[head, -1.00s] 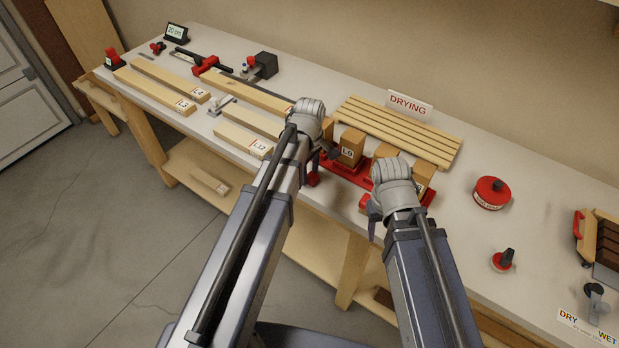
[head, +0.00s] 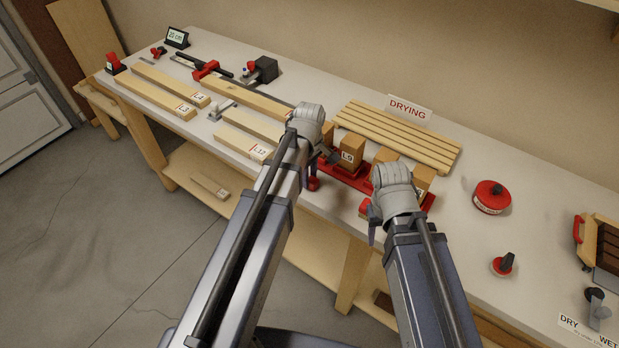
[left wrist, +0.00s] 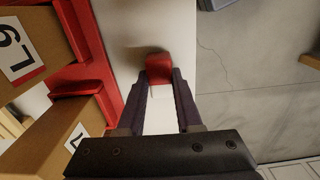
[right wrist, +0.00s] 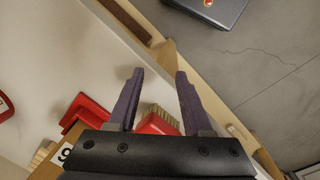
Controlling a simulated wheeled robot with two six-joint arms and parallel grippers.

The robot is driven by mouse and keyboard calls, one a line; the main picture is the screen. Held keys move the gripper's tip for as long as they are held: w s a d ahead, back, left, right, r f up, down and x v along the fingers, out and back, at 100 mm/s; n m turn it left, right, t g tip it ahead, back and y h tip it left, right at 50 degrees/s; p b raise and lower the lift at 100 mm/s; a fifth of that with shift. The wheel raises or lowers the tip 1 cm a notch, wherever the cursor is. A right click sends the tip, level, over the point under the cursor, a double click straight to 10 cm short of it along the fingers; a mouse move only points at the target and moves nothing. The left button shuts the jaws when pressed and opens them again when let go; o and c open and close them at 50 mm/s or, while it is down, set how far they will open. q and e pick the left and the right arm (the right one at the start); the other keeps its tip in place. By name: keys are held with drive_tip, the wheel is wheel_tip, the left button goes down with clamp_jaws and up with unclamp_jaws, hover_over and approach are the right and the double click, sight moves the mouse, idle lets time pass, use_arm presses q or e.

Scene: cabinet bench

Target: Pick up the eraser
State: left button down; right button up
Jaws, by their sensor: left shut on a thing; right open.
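My right gripper (right wrist: 156,76) is open above the front edge of the bench. A red brush with pale bristles (right wrist: 155,123) lies beyond its fingers, partly hidden by them.
A red rack (head: 347,175) holds several wooden blocks close behind both grippers. A slatted drying rack (head: 400,132) stands at the back. Labelled boards (head: 160,93) lie at left. A red round tin (head: 491,196) is at right, with clear bench around it.

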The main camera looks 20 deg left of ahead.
use_arm(q)
wheel_tip(320, 180, up, 10)
drive_tip(key=p, duration=0.9)
drive_tip(key=shift+p, duration=0.4)
drive_tip(key=c, duration=1.2)
unclamp_jaws()
clamp_jaws()
drive_tip(key=shift+f+b, duration=1.2)
drive_tip(key=shift+r, duration=0.15)
drive_tip(key=shift+w+a, duration=0.1)
